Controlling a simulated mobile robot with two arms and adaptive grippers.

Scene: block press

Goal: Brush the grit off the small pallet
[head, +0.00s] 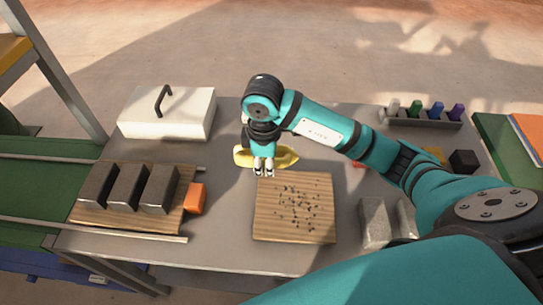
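The small pallet (265,228) is a square wooden board on the grey table, with dark grit (298,207) scattered over its middle and upper part. My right gripper (264,172) points down at the pallet's back left edge. A yellow object (285,158), perhaps the brush, shows behind and on both sides of its fingers. The fingers hide part of the yellow object, and I cannot tell whether they grip it or only stand in front of it. My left gripper is not in view.
Left of the pallet are an orange block (196,198) and a wooden board (159,220) with three dark metal blocks (128,187). A white lidded box (166,114) stands at back left. Grey blocks (375,222) stand right of the pallet. A rack (422,119) holds coloured pegs at back right.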

